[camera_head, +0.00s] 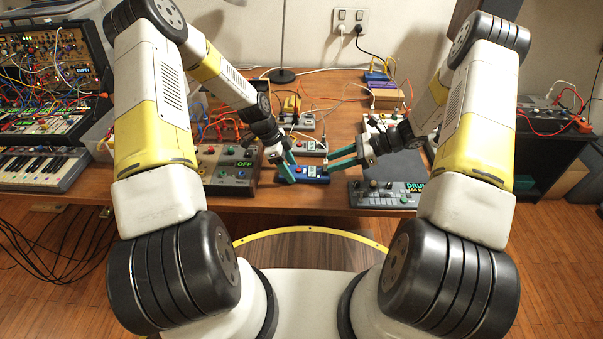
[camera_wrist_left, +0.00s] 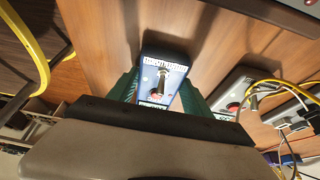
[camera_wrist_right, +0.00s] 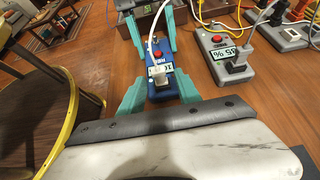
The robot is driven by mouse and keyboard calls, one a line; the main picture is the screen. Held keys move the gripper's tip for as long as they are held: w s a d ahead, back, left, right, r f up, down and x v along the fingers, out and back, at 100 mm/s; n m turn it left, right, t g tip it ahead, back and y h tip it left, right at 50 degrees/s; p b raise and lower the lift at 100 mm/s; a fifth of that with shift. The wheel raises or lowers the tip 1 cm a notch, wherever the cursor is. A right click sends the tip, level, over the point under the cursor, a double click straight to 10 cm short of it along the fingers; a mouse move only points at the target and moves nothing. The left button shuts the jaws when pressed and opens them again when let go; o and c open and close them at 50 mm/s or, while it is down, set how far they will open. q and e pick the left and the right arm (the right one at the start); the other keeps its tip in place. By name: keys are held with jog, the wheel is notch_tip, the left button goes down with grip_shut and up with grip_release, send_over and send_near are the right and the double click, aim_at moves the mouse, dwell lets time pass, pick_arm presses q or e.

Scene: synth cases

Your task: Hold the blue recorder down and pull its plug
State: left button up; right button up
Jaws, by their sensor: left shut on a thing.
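The blue recorder (camera_head: 316,173) lies on the wooden table near its front edge. In the left wrist view its labelled top (camera_wrist_left: 161,82) sits between the teal fingers. My left gripper (camera_head: 288,171) is shut on its left end. My right gripper (camera_head: 331,160) is open just to the right of the recorder. In the right wrist view the recorder (camera_wrist_right: 170,86) shows a red button, and a white plug (camera_wrist_right: 157,76) with a pale cable stands in it. The right fingers are apart there, and the plug is not gripped.
A drum machine (camera_head: 385,194) stands right at the front edge. Other small boxes with cables (camera_head: 307,146) lie behind. A wall socket (camera_head: 350,21) holds plugs.

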jog(key=shift+x, duration=0.85)
grip_shut()
jog(key=shift+r, duration=0.2)
jog(key=shift+r, duration=1.5)
jog(key=shift+r, duration=0.15)
